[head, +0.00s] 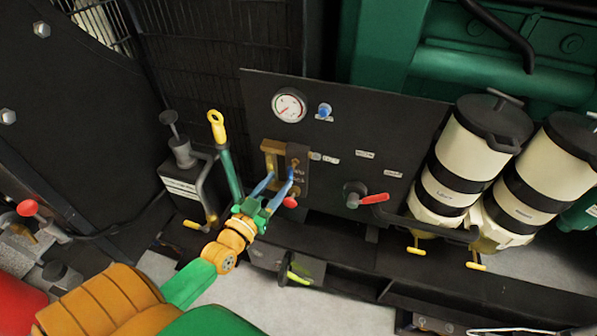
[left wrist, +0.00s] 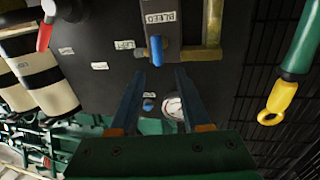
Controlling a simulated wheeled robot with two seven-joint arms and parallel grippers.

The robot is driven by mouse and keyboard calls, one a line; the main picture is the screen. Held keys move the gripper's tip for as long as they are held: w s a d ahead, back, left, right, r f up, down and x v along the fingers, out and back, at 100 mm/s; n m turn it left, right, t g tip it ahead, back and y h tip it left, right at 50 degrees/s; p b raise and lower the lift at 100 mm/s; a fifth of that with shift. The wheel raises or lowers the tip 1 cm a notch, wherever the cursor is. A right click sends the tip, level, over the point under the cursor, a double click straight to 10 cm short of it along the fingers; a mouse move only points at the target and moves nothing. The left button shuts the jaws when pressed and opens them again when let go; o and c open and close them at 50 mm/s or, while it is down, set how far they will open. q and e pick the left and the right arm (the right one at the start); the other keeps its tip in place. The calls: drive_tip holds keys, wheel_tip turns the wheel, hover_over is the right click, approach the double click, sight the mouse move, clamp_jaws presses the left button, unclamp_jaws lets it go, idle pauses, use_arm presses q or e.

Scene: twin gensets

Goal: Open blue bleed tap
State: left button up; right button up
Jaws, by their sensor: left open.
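The blue bleed tap (left wrist: 157,50) shows in the left wrist view as a short blue lever on a brass pipe, beside a label reading BLEED (left wrist: 160,17). My left gripper (left wrist: 160,70) is open, with its two blue fingers reaching toward the tap. The tap lies in line with the gap, at or just beyond the fingertips; I cannot tell whether they touch it. In the head view the left gripper (head: 280,177) is at the brass fitting (head: 271,150) on the black panel (head: 400,125), and its fingers make the tap hard to tell apart. My right gripper is not in view.
The panel carries a round gauge (head: 289,105), a blue button (head: 325,110) and a red-handled valve (head: 374,198). A green handle with a yellow ring (head: 217,128) stands close left of the gripper. Cream-and-black filter canisters (head: 470,150) stand to the right.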

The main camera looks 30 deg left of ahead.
sight(289, 171)
use_arm(q)
drive_tip(key=w, duration=0.6)
drive_tip(key=shift+f, duration=0.2)
drive_tip(key=shift+w+r, duration=0.1)
drive_tip(key=shift+w, duration=0.15)
drive_tip(key=shift+a, duration=0.1)
drive_tip(key=shift+s, duration=0.1)
clamp_jaws()
